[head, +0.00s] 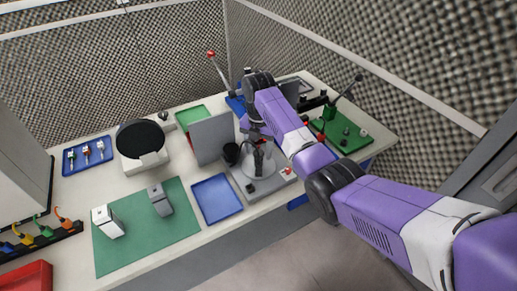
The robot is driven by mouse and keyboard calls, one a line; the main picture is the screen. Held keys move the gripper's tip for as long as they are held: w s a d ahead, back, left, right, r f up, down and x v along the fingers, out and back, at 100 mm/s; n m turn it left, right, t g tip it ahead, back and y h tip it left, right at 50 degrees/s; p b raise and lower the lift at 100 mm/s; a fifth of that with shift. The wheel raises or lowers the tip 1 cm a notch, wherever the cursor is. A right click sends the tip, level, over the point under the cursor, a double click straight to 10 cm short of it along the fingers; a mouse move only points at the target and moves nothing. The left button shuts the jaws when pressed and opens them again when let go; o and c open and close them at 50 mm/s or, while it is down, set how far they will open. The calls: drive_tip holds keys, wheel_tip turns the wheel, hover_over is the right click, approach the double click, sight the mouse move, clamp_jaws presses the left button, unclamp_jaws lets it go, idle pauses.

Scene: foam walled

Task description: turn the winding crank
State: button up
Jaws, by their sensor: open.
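My purple and white arm reaches in from the lower right, bends at a dark wrist joint and points down over the back right of the bench. My gripper (258,138) is open, above a grey base (265,187) with a pale rounded body and a dark upright part on it. Whether it touches that part cannot be told. No part shows clearly as the winding crank. A black-knobbed rod (347,89) rises from a green plate (346,138) at the right, and a red-knobbed rod (219,70) leans at the back. My arm hides part of the bench between them.
A grey upright panel (211,138) and a black cup (231,153) stand left of the grey base. A blue tray (217,198) lies in front. A green mat (147,232) holds two small blocks. A round black-topped device (141,139) stands behind it. Foam walls enclose the back.

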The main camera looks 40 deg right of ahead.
clamp_jaws()
drive_tip(key=shift+m, duration=0.6)
